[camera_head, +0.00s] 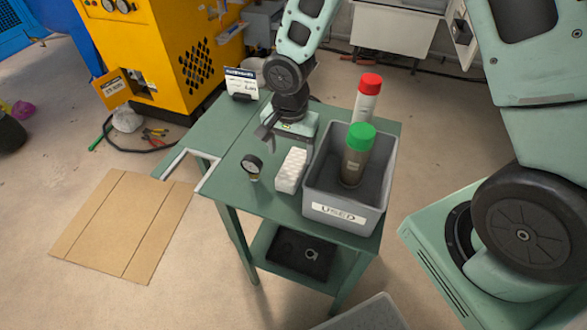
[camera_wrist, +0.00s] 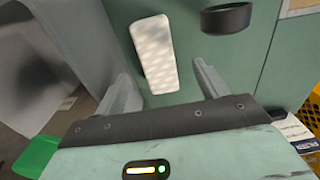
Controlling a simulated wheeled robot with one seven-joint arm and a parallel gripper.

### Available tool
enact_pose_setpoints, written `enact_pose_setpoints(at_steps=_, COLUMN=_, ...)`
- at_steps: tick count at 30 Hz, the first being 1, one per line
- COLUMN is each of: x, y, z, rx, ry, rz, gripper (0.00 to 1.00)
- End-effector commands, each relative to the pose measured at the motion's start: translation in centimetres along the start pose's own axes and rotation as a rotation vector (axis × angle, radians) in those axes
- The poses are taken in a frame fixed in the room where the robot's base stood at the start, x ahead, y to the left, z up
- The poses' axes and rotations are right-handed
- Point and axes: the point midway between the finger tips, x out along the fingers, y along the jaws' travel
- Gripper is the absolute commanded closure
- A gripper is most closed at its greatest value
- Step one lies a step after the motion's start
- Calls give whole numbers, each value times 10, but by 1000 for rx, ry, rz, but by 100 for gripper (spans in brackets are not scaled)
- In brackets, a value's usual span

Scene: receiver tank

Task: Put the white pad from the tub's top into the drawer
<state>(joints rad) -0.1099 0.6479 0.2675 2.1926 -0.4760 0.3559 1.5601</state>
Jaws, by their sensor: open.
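The white pad (camera_head: 292,170) lies on the green table, beside the left wall of the grey tub (camera_head: 333,211) marked USED, not on top of it. In the wrist view the pad (camera_wrist: 153,55) lies ahead of my gripper (camera_wrist: 166,82), its near end between the lines of the two fingers. My gripper (camera_head: 265,137) is open and empty, behind the pad in the head view, with no contact visible. A pale-edged part (camera_head: 207,172) juts from the table's left side; I cannot tell whether it is the drawer.
A gauge (camera_head: 252,166) stands left of the pad. A small sign (camera_head: 241,82) stands at the back. A black box (camera_head: 300,254) is on the lower shelf. The tabletop's left part is clear.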

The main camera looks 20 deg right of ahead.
Motion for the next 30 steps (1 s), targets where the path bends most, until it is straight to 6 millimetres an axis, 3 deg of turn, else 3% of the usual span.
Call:
enact_pose_setpoints(at_steps=8, x=21, y=2, z=-2, rx=1, ry=-2, rz=2, gripper=27)
enact_pose_setpoints(at_steps=15, x=55, y=4, z=-5, rx=-1, ry=-1, rz=1, gripper=27)
enact_pose_setpoints(at_steps=25, x=63, y=4, z=-6, rx=1, ry=0, rz=-1, gripper=27)
enact_pose_setpoints(at_steps=26, x=63, y=4, z=-6, rx=1, ry=0, rz=-1, gripper=33)
enact_pose_setpoints(at_steps=30, x=62, y=4, z=-6, rx=1, ry=0, rz=-1, gripper=72)
